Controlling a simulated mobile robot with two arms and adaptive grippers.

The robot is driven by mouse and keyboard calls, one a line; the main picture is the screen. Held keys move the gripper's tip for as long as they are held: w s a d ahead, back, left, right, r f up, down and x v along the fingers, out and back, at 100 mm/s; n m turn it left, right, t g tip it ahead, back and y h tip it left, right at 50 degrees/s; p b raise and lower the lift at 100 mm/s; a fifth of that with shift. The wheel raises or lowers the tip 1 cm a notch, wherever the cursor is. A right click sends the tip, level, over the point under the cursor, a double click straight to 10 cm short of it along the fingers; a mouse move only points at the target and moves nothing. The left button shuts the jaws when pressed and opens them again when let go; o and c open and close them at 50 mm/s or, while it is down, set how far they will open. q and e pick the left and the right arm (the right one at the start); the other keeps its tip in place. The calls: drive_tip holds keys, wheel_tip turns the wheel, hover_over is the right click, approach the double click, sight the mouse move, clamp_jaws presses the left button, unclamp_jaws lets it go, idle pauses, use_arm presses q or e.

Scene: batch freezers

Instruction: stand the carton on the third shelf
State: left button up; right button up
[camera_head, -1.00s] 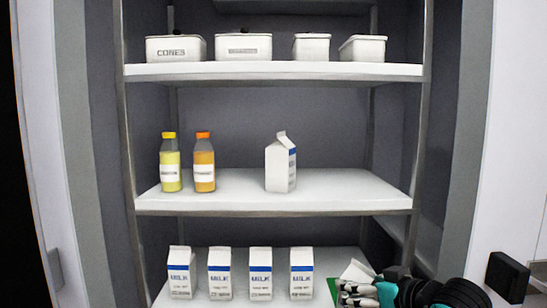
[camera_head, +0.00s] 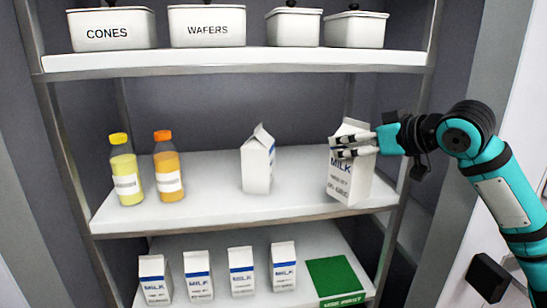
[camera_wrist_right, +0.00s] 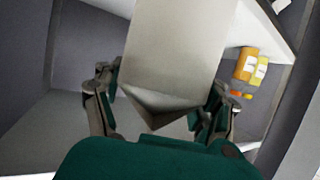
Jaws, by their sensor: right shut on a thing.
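My right gripper (camera_head: 358,145) is shut on a white and blue milk carton (camera_head: 350,182) near its top. The carton is at the right end of the middle visible shelf (camera_head: 310,200), leaning slightly. Its base shows close to the shelf's front edge; I cannot tell if it touches. In the right wrist view the carton (camera_wrist_right: 178,55) fills the space between the fingers (camera_wrist_right: 165,110). Another white carton (camera_head: 257,165) stands to its left on the same shelf, apart from it. My left gripper is not in view.
Yellow (camera_head: 127,175) and orange (camera_head: 168,172) bottles stand at the left of that shelf. White lidded tubs (camera_head: 207,28) line the shelf above. Several milk cartons (camera_head: 198,277) and a green mat (camera_head: 336,277) are on the shelf below. The rack's right post (camera_head: 405,150) is close to my gripper.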

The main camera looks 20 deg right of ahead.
drive_tip(key=shift+d+r+p, duration=0.45)
drive_tip(key=shift+r+p, duration=0.2)
drive_tip(key=shift+p, duration=0.1)
drive_tip(key=shift+w+d+p, duration=0.2)
drive_tip(key=shift+w+p, duration=0.35)
drive_tip(key=shift+w, duration=0.55)
use_arm(q)
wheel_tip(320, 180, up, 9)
drive_tip(key=p, duration=0.5)
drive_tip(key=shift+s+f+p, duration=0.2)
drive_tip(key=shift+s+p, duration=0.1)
drive_tip(key=shift+p, duration=0.05)
use_arm(e)
drive_tip(key=w+d+f, duration=0.2)
drive_tip(key=w+f, duration=0.3)
drive_tip(key=w, duration=0.7)
drive_tip(key=shift+d+f, duration=0.15)
drive_tip(key=shift+f, duration=0.2)
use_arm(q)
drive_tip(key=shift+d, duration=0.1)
use_arm(e)
drive_tip(key=o, duration=1.8)
drive_tip(key=shift+s+f, duration=0.1)
drive_tip(key=shift+f, duration=0.05)
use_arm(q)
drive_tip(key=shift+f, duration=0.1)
